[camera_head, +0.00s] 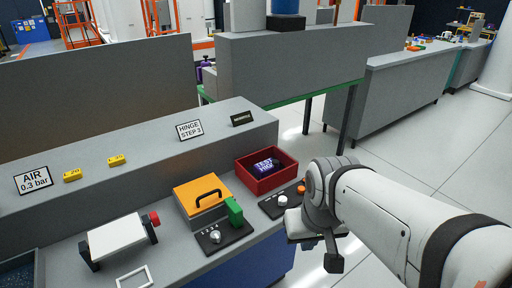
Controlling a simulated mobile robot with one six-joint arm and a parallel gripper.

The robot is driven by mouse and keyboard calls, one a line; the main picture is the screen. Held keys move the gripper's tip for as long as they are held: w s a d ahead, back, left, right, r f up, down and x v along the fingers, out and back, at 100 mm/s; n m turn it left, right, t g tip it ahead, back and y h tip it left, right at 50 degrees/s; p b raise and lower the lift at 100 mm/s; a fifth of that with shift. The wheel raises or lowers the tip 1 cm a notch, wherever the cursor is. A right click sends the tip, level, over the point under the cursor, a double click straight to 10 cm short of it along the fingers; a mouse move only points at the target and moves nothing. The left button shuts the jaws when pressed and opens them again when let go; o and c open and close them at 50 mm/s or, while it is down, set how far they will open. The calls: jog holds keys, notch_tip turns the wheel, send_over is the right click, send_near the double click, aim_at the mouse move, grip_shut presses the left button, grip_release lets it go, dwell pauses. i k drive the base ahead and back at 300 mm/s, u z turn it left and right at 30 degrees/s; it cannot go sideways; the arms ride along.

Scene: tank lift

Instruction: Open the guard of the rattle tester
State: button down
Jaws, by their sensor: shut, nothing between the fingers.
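An orange lid (197,193) with a black arched handle (208,197) covers a grey box on the bench. I take it to be the guard of the rattle tester; it looks closed, lying flat on the box. A black panel with a silver knob (215,236) and a green block (234,211) sit at its front right. My gripper (333,263) hangs pointing down at the right, beyond the bench's right edge and well apart from the lid. It is shut and empty, and my wrist partly hides it.
A red tray (267,181) holds a dark labelled item (267,165). A control panel with knobs (282,201) lies near my wrist. A white tilted plate (120,241) with a red knob stands left of the lid. A raised grey ledge (100,184) runs behind.

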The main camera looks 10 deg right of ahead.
aim_at(275, 162)
jog(key=k, duration=0.65)
jog(key=z, duration=0.4)
jog(key=i, duration=1.7)
jog(key=u, duration=0.75)
